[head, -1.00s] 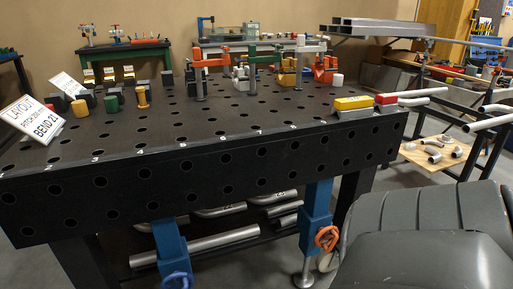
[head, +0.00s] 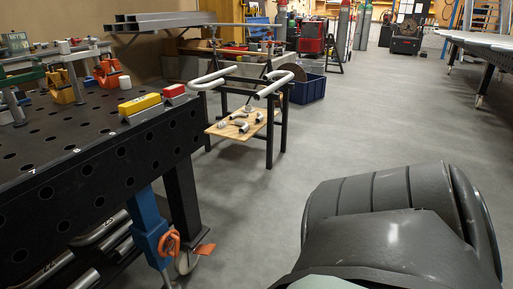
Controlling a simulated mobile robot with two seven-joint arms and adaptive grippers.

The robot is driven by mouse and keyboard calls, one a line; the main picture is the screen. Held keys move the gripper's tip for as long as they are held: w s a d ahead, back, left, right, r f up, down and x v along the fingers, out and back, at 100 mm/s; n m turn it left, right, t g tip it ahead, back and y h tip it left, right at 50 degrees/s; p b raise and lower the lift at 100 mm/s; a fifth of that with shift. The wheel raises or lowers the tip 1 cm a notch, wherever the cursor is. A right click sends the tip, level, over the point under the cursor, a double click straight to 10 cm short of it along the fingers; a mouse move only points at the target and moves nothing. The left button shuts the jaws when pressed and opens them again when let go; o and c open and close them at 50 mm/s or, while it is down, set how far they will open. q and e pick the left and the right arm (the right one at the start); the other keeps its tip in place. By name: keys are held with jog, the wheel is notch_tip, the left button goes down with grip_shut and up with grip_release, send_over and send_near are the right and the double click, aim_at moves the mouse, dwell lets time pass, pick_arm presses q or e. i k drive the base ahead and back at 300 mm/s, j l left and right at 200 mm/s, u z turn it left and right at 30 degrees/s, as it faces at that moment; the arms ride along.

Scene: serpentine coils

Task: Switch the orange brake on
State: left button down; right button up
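An orange flat pedal (head: 204,250) sticks out at the foot of the black table's near right leg, close to the floor, beside a pale caster wheel (head: 186,263). An orange ring-shaped handle (head: 170,242) sits on the blue leg jack (head: 149,228) just left of it and partly overlaps the wheel. Which of these orange parts is the brake is not labelled, and the pedal's exact tilt is too small to tell. Neither of my grippers is in view.
The black perforated table (head: 95,165) fills the left side, with a yellow block (head: 139,104) near its corner. A stand with bent pipes (head: 270,125) and a blue bin (head: 307,88) stand behind. Grey floor (head: 390,130) is open at the middle and right.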

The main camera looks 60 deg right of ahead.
aim_at(203, 249)
jog(key=z, duration=1.5)
jog(key=i+l+u, duration=0.1)
jog(key=l, duration=0.25)
jog(key=i, duration=0.1)
